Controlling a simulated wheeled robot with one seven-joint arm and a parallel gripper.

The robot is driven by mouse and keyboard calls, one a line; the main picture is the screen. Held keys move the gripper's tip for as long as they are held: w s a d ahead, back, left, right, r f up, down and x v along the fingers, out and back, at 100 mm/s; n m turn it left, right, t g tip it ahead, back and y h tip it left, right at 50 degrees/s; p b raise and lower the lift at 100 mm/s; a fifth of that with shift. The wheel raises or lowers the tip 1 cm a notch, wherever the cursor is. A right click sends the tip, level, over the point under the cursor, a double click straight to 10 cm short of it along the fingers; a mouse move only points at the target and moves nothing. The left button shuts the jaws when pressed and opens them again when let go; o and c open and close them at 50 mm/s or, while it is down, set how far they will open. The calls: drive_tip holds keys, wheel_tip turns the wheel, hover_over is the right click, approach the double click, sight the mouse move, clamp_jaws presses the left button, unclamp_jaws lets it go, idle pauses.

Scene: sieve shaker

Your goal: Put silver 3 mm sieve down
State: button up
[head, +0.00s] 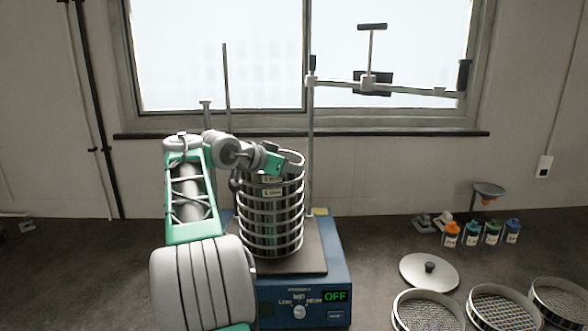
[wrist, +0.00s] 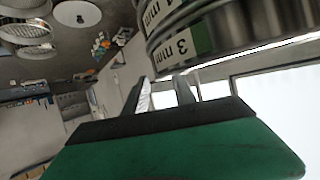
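The silver 3 mm sieve (wrist: 240,31) shows its "3 mm" label close up in the wrist view. In the head view it appears as the top ring (head: 293,155) of the sieve stack (head: 272,225), partly hidden by my gripper. I see no clear gap between it and the stack. My gripper (head: 283,161) is at the stack's top, beside the sieve's rim. In the wrist view its two fingers (wrist: 163,88) stand apart with a light gap between them, and the tips are close to the rim. I see nothing held between them.
The stack stands on the blue shaker (head: 300,285), whose display reads OFF. Upright rods and a clamp bar (head: 400,88) rise behind it. At right lie a round lid (head: 415,277), several sieves (head: 503,302) and small bottles (head: 472,234). The bench left of my arm is mostly clear.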

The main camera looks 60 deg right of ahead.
drive_tip(key=v, duration=1)
